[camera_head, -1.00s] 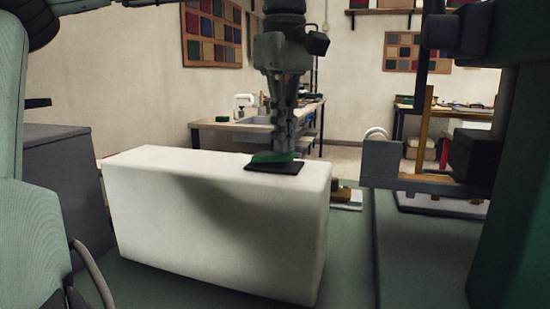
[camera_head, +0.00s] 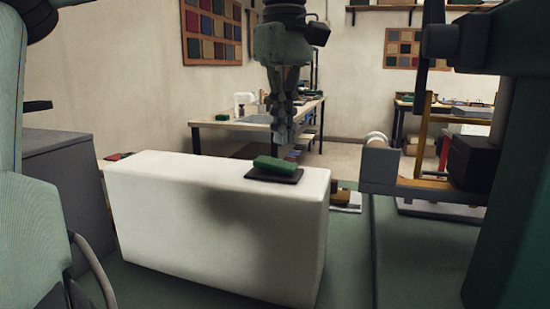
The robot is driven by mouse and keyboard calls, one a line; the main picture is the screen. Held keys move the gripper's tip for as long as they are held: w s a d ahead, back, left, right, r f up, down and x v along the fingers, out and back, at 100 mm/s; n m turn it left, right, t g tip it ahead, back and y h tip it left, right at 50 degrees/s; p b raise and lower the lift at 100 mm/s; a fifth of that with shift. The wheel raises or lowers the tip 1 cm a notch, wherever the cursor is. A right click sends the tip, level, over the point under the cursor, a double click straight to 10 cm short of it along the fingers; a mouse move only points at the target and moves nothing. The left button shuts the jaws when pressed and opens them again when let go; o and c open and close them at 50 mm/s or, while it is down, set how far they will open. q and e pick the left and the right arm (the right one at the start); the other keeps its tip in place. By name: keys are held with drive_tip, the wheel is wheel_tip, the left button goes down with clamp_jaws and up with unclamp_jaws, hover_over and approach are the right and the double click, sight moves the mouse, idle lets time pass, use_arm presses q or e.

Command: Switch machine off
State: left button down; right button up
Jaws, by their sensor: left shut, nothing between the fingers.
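A green rocker-like switch (camera_head: 275,165) sits on a black plate (camera_head: 274,175) on top of a long white block-shaped machine body (camera_head: 215,230). The rocker slants down to the right in the head view; I cannot tell which end is pressed in. My left gripper (camera_head: 279,143) points straight down just above and behind the switch in the picture. Its fingers are shut with nothing between them. A gap seems to show between the fingertips and the rocker. My right gripper is not in view.
A grey box (camera_head: 58,190) stands left of the white body. A dark green machine frame (camera_head: 510,200) with a grey block (camera_head: 381,163) stands at the right. The green tabletop (camera_head: 410,255) is clear at the front right. A workbench (camera_head: 230,124) stands behind.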

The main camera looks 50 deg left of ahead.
sight(283, 164)
use_arm(q)
drive_tip(key=shift+r, duration=1.8)
drive_tip(key=shift+d, duration=0.1)
